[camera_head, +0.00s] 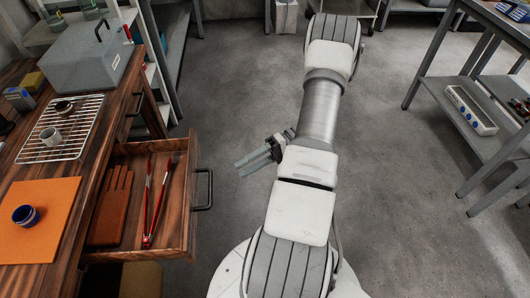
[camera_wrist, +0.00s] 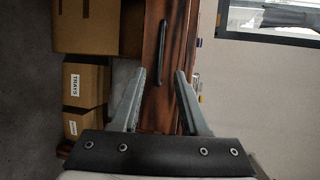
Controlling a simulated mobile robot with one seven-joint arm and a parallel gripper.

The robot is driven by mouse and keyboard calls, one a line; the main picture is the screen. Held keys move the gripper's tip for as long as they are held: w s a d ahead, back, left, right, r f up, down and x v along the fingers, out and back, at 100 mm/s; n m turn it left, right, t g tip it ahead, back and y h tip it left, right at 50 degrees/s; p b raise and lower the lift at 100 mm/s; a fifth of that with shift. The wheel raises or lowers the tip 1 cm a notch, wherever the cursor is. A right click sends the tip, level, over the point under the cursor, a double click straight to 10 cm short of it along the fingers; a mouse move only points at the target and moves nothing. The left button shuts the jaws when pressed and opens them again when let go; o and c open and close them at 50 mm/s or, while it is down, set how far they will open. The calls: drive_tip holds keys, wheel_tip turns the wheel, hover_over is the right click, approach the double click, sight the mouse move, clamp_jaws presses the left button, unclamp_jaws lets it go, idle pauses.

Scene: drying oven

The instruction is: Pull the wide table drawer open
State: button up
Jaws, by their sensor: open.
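A wooden table drawer (camera_head: 181,240) stands open at the left in the head view, with a dark bar handle (camera_head: 209,190) on its front. It holds red tongs (camera_head: 149,205) and a brown glove-shaped item (camera_head: 112,205). A second dark handle (camera_head: 134,103) shows on the table front farther back; I cannot tell which drawer is the wide one. My gripper (camera_head: 240,166) is open and empty, right of the open drawer and apart from its handle. In the wrist view a dark handle (camera_wrist: 164,52) on a wooden front lies beyond the fingertips (camera_wrist: 160,75).
Cardboard boxes (camera_wrist: 88,85) show in the wrist view. A metal shelf unit (camera_head: 450,90) stands right. The floor between is clear.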

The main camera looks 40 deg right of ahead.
drive_tip(key=v, duration=0.6)
drive_tip(key=shift+p, duration=0.3)
drive_tip(key=w+a+r+n+g+h, duration=0.1)
drive_tip(key=a+r+n+h, duration=0.1)
drive_tip(key=a+r+h, duration=0.75)
drive_tip(key=a+r+n+g+h, duration=0.1)
drive_tip(key=a+r+n+h, duration=0.3)
drive_tip(key=a+r, duration=1.05)
drive_tip(key=s+d+r+m+t+h, duration=0.1)
drive_tip(key=s+r+m+t+h, duration=0.1)
drive_tip(key=s+r+t, duration=0.3)
wheel_tip(320, 180, up, 19)
drive_tip(key=g+p, duration=0.1)
drive_tip(key=p, duration=1.8)
drive_tip(key=shift+s+g, duration=0.25)
drive_tip(key=shift+g, duration=0.05)
